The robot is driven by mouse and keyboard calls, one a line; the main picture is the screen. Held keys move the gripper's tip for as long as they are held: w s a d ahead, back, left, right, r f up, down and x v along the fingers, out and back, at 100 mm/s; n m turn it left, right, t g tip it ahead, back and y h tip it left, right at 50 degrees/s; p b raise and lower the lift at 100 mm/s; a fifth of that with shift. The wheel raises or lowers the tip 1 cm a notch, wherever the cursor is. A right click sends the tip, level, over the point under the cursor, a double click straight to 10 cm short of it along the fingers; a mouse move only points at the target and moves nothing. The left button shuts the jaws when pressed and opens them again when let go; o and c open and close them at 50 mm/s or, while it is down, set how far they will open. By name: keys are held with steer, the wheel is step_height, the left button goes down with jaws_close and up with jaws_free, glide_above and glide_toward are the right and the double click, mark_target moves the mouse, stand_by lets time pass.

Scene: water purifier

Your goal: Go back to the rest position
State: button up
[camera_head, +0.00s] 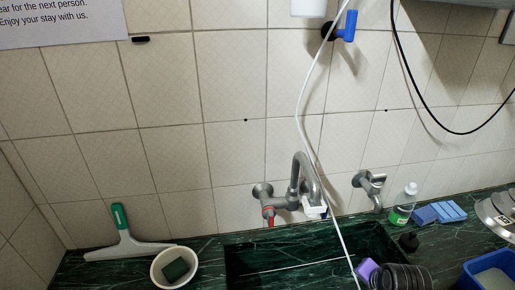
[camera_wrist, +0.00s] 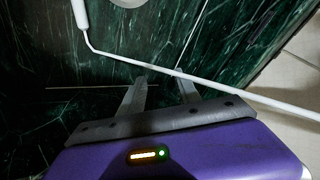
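My gripper (camera_wrist: 160,80) shows in the wrist view with its two fingers apart and nothing visible held between them. A thin white tube (camera_wrist: 245,95) runs past the fingertips; I cannot tell whether it touches them. Beyond the fingers is dark green marble. In the head view, a purple part beside a dark ribbed cylinder at the bottom right seems to be my own arm; the fingers are hidden there. The white tube (camera_head: 299,110) hangs from the top, passes the grey faucet (camera_head: 306,180) and runs down across the sink (camera_head: 260,257).
A squeegee (camera_head: 122,240) and a white bowl (camera_head: 160,278) with a green sponge stand left of the sink. A second tap (camera_head: 371,187), a green-labelled bottle (camera_head: 403,205), blue sponges (camera_head: 448,212) and a blue container (camera_head: 475,272) are at right. A black cable (camera_head: 425,103) hangs upper right.

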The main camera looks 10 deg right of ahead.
steer(key=s+a+r+n+t+h, duration=0.1)
steer(key=s+a+r+n+t, duration=0.6)
steer(key=s+a+r+t, duration=0.45)
steer(key=s+a+r+n+g+y, duration=0.1)
steer(key=s+a+r+n, duration=0.1)
steer(key=s, duration=0.9)
steer(key=s+a+r+n+g+y, duration=0.1)
steer(key=s+a+r+n+y, duration=0.1)
steer(key=s, duration=0.9)
steer(key=shift+a+r+n, duration=0.5)
steer(key=shift+a+r, duration=0.35)
steer(key=shift+a, duration=0.25)
steer(key=shift+g, duration=0.25)
